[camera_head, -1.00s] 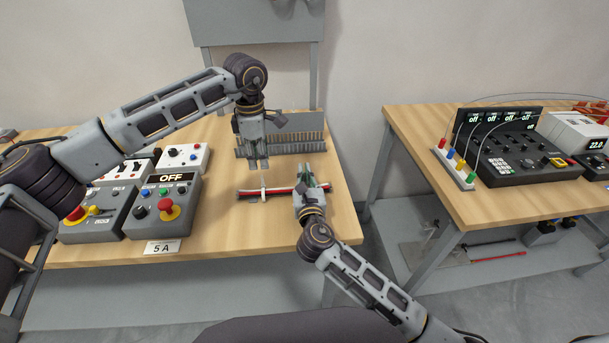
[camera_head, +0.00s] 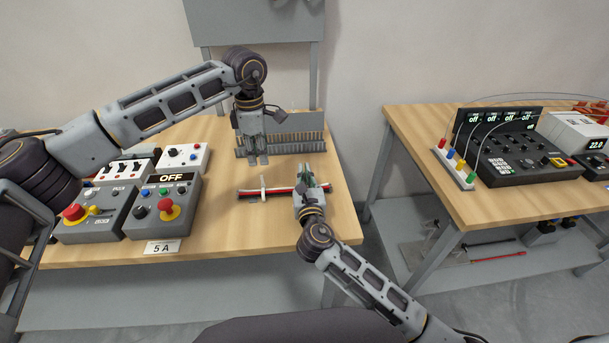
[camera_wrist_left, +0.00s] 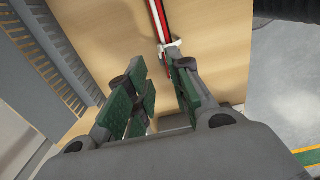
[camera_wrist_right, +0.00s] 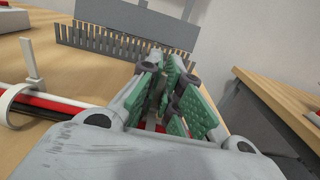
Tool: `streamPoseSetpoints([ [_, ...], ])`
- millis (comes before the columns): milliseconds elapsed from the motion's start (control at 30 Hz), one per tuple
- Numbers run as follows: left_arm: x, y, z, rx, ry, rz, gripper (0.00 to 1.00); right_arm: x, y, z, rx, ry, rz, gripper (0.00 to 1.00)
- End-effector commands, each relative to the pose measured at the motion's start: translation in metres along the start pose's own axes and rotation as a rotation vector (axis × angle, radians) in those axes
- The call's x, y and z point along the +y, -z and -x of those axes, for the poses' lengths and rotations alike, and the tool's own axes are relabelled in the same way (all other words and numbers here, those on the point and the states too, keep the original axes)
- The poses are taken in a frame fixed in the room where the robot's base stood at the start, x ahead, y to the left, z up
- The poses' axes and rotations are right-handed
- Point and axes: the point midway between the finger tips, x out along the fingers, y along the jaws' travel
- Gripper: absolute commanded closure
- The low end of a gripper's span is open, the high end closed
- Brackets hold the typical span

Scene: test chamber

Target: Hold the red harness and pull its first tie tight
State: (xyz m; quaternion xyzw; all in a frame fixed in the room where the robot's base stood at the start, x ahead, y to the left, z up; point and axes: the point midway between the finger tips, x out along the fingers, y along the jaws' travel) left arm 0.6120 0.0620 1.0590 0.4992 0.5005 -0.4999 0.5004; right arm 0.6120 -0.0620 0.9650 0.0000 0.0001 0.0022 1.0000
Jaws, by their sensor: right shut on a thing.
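The red harness (camera_head: 282,190), a bundle of red, black and white strands, lies across the wooden table. A white tie (camera_head: 263,188) is looped around it with its tail standing up; tie (camera_wrist_right: 30,70) and tail also show in the right wrist view. My right gripper (camera_head: 313,182) is shut on the harness to the right of the tie, and its fingers hide that part. My left gripper (camera_head: 258,160) hangs empty above and behind the tie, fingers down and apart. In the left wrist view its open fingers (camera_wrist_left: 160,88) are close to the tie (camera_wrist_left: 169,48) in the picture.
A grey comb-like rack (camera_head: 300,140) stands behind the harness. Control boxes, one reading OFF (camera_head: 172,178), stand to the left. A second table (camera_head: 415,130) with instruments is at the right, across a gap. The table front of the harness is clear.

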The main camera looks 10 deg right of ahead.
Motion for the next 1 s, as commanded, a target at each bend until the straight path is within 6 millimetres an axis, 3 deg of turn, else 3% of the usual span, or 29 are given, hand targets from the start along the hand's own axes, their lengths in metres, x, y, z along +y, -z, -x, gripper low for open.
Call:
streamPoseSetpoints([
  [667, 0.000, 0.000, -0.010, 0.001, 0.000, 0.000, 0.79, 0.000, 0.000, 0.000, 0.000, 0.000, 0.000, 1.00],
  [1000, 0.000, 0.000, -0.034, 0.001, 0.001, 0.000, 0.79, 0.000, 0.000, 0.000, 0.000, 0.000, 0.000, 1.00],
])
